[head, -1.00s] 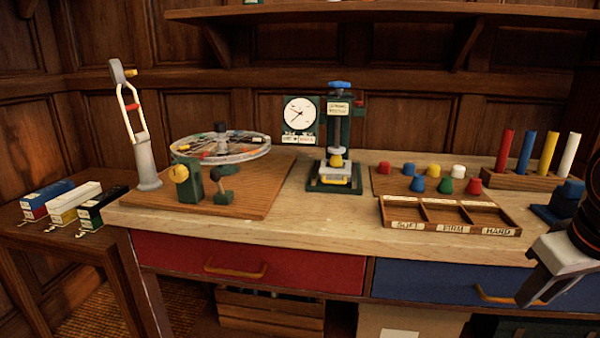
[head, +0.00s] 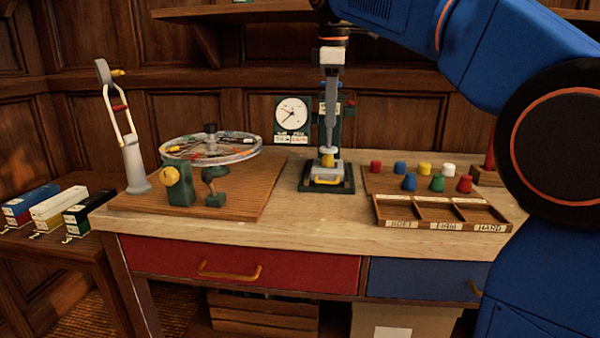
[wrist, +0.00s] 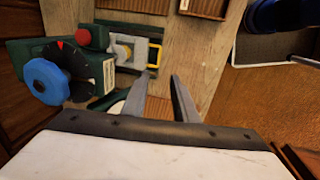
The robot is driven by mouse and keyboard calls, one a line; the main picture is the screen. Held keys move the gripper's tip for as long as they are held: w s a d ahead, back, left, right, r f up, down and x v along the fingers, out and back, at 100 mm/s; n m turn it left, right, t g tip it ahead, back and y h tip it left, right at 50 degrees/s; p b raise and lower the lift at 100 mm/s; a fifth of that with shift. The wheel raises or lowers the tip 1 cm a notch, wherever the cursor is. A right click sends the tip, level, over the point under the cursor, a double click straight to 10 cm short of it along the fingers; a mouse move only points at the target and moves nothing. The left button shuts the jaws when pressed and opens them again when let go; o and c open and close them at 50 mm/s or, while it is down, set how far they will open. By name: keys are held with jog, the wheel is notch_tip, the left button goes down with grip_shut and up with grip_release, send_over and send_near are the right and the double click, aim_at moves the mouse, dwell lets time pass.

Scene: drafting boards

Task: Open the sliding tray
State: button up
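The small grey sliding tray (head: 325,172) with a yellow handle (head: 326,181) sits in the dark green base of the press. A yellow piece (head: 327,159) stands above it. In the wrist view the tray (wrist: 123,52) lies in the press base, and its yellow handle (wrist: 155,58) points toward the right. My gripper (head: 329,148) hangs pointing down in front of the press column and hides part of it. In the wrist view my gripper (wrist: 162,76) is open, with nothing between its fingers. Its tips look close to the handle; I cannot tell whether they touch.
The press has a blue knob (wrist: 48,80) and a red knob (wrist: 92,38). A round dial (head: 292,113) stands behind. Right are coloured pegs (head: 438,183) and a compartment tray (head: 430,225). Left is a board with a round disc (head: 212,150). Bare benchtop lies before the press.

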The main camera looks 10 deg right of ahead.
send_near(327, 172)
jog(key=f, duration=0.2)
jog(key=s+a+f, duration=0.1)
jog(key=f, duration=0.2)
jog(key=s+f, duration=0.1)
jog(key=f, duration=0.2)
jog(key=shift+s+a, duration=0.15)
jog(key=shift+s, duration=0.05)
jog(key=shift+c, duration=0.2)
grip_shut()
jog(key=shift+r, duration=0.1)
dwell(1.2)
